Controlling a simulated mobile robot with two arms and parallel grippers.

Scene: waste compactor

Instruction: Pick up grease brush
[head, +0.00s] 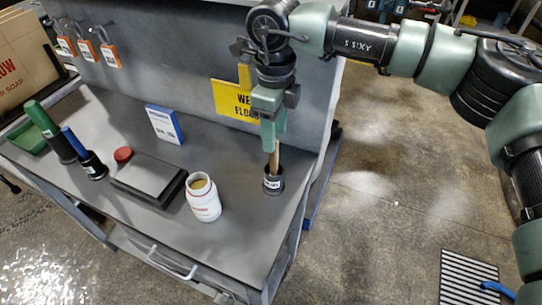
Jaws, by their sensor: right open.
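A wooden handle (274,160), likely the grease brush, stands upright in a small black cup (273,185) with a white label, near the right end of the grey workbench. The brush's lower end is hidden in the cup. My right gripper (271,143) points down directly over the cup, its fingers at the top of the handle. The jaws are open, and the fingers partly cover the handle's upper end. I cannot tell whether they touch it. My left gripper is not in view.
A yellow sign (232,101) is behind my gripper.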

